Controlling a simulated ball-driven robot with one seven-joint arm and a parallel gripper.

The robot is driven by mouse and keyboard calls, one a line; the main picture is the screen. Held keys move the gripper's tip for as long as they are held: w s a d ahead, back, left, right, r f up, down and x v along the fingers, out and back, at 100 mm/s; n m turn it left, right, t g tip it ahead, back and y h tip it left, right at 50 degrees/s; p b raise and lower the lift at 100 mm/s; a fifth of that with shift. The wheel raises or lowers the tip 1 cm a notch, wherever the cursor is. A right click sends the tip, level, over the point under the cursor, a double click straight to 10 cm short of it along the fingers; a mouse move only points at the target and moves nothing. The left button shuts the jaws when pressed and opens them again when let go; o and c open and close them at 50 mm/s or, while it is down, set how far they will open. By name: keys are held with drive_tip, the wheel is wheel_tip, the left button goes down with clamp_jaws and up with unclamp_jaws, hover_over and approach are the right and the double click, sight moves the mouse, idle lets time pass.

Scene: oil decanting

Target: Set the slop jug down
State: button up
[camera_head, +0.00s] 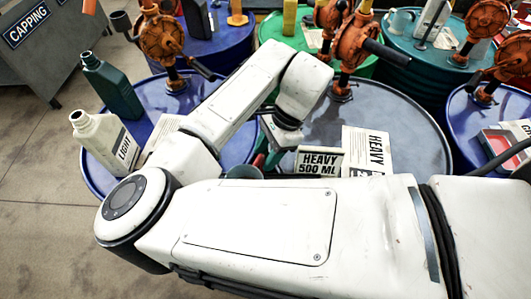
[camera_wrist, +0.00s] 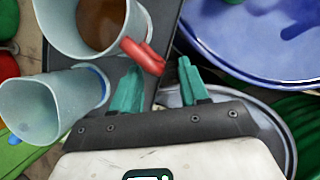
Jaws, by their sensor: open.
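In the wrist view, a pale translucent jug (camera_wrist: 62,22) with brown liquid inside stands at the top left. A red handle (camera_wrist: 145,56) sticks out from its side towards my gripper (camera_wrist: 160,82). My gripper's teal fingers are spread apart, with the handle's end near and between their tips; contact is unclear. A second pale jug (camera_wrist: 35,110) with a blue part at its rim is at the left and looks empty. No label shows which is the slop jug.
A "HEAVY 500 ML" card (camera_head: 319,161) and a "HEAVY" sheet (camera_head: 366,150) are on the grey drum top (camera_head: 400,125). A cream "LIGHT" bottle (camera_head: 100,140) and a dark green bottle (camera_head: 112,85) stand on the blue drum at left. Rusty hand pumps (camera_head: 357,45) rise behind.

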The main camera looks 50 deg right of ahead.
drive_tip(key=v, duration=1.1)
drive_tip(key=shift+d+r, duration=0.1)
drive_tip(key=shift+d, duration=0.1)
